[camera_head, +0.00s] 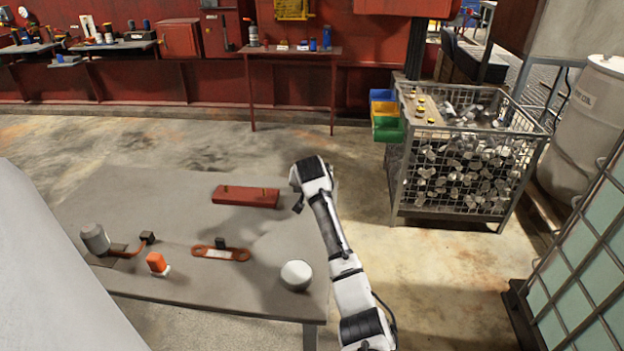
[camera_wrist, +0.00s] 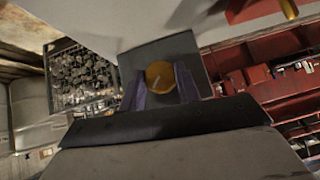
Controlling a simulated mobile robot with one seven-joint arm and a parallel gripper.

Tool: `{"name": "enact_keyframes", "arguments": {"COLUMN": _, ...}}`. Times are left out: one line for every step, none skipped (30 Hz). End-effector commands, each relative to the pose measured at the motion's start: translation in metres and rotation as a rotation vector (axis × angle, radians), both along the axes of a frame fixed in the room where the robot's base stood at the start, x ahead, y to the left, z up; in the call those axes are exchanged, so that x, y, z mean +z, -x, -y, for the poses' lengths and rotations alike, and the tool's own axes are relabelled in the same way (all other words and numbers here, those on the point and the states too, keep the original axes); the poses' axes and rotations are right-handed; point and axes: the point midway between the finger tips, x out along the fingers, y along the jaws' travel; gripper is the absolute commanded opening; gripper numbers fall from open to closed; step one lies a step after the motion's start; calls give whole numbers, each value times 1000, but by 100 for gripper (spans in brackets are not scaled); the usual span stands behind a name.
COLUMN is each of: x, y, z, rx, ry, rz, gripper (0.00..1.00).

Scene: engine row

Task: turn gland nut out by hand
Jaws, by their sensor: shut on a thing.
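A round brass piece, which looks like the gland nut (camera_wrist: 160,75), sits between the two purple fingers of my gripper (camera_wrist: 160,84) in the wrist view. A pale line marks its face. A dark square surface (camera_wrist: 186,52) surrounds it; I cannot tell whether the nut is seated in anything. In the head view my gripper (camera_head: 298,202) is at the table's right side, just right of the red block (camera_head: 245,197) with brass pieces on top. The nut is hidden there. The red block shows partly at the wrist view's upper right (camera_wrist: 250,10).
The grey table (camera_head: 160,200) also carries a grey cylinder (camera_head: 95,238), an orange-and-white piece (camera_head: 157,263), an orange flat bar (camera_head: 220,254) and a white round thing (camera_head: 296,274). A wire cage of metal parts (camera_head: 465,165) stands right of the table. Floor between them is clear.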

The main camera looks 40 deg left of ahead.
Motion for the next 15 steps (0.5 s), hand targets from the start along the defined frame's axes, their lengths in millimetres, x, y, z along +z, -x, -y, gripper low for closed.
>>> {"name": "enact_keyframes", "arguments": {"x": 5, "y": 0, "z": -2, "rx": 1, "ry": 33, "rz": 31, "gripper": 10}}
{"name": "enact_keyframes", "arguments": {"x": 5, "y": -1, "z": -2, "rx": 1, "ry": 58, "rz": 46, "gripper": 10}}
{"name": "enact_keyframes", "arguments": {"x": 4, "y": -1, "z": -2, "rx": 0, "ry": 91, "rz": 67, "gripper": 10}}
{"name": "enact_keyframes", "arguments": {"x": 4, "y": 0, "z": -3, "rx": 0, "ry": 115, "rz": 81, "gripper": 10}}
{"name": "enact_keyframes", "arguments": {"x": 4, "y": 0, "z": -3, "rx": 1, "ry": 138, "rz": 97, "gripper": 10}}
{"name": "enact_keyframes", "arguments": {"x": 4, "y": 0, "z": -4, "rx": 1, "ry": 171, "rz": 117, "gripper": 10}}
{"name": "enact_keyframes", "arguments": {"x": 4, "y": 0, "z": -4, "rx": 1, "ry": 196, "rz": 132, "gripper": 10}}
{"name": "enact_keyframes", "arguments": {"x": 4, "y": 0, "z": -4, "rx": 0, "ry": 220, "rz": 147, "gripper": 10}}
{"name": "enact_keyframes", "arguments": {"x": 4, "y": 1, "z": -5, "rx": 1, "ry": 250, "rz": 166, "gripper": 10}}
{"name": "enact_keyframes", "arguments": {"x": 4, "y": 1, "z": -5, "rx": 1, "ry": 273, "rz": 182, "gripper": 10}}
{"name": "enact_keyframes", "arguments": {"x": 3, "y": 1, "z": -5, "rx": 1, "ry": 297, "rz": 195, "gripper": 10}}
{"name": "enact_keyframes", "arguments": {"x": 3, "y": 1, "z": -5, "rx": -1, "ry": 327, "rz": 212, "gripper": 10}}
{"name": "enact_keyframes", "arguments": {"x": 3, "y": 1, "z": -5, "rx": 0, "ry": 349, "rz": 227, "gripper": 10}}
{"name": "enact_keyframes", "arguments": {"x": 2, "y": 1, "z": -6, "rx": 1, "ry": 370, "rz": 240, "gripper": 10}}
{"name": "enact_keyframes", "arguments": {"x": 2, "y": 1, "z": -6, "rx": 1, "ry": 397, "rz": 258, "gripper": 10}}
